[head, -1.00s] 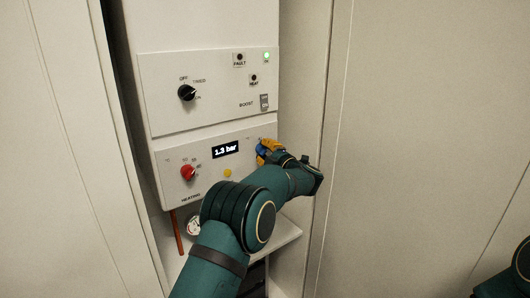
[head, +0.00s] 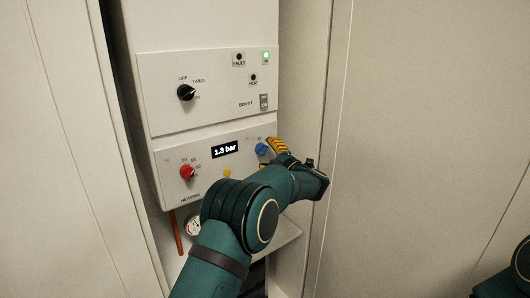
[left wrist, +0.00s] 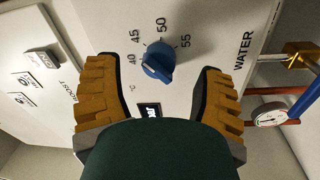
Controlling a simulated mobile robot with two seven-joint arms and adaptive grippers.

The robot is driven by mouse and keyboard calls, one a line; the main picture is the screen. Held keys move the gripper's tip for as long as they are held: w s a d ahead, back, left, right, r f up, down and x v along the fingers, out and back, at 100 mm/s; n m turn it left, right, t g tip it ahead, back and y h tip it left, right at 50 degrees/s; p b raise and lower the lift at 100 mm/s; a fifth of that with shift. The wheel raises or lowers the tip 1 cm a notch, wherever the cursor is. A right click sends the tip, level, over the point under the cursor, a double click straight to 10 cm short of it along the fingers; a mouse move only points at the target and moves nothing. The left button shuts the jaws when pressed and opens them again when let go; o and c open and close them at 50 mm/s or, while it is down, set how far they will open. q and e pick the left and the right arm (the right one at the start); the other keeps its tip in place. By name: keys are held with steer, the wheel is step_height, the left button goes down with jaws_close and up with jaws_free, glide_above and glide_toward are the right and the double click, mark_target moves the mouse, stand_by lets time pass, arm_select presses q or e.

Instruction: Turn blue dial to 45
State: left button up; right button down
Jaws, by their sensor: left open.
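The blue dial (head: 262,149) is at the right of the lower white panel. In the left wrist view the blue dial (left wrist: 157,63) sits amid printed numbers 40, 45, 50 and 55, with WATER printed to the right. I cannot tell exactly which number it points to. My left gripper (head: 271,156) is beside the dial, with its orange fingers spread. In the left wrist view the gripper (left wrist: 158,70) shows one finger on each side of the dial, both apart from it. My right gripper is out of view.
A red dial (head: 187,173), a display reading 1.3 bar (head: 225,149) and a yellow button (head: 227,173) share the lower panel. A black dial (head: 186,93) and a green light (head: 266,55) are above. A gauge (head: 194,226) and pipes are below. A wall (head: 420,130) stands to the right.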

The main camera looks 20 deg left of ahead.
arm_select(q)
steer(key=v, duration=0.9)
steer(key=shift+s+d, duration=0.25)
steer(key=shift+d, duration=0.05)
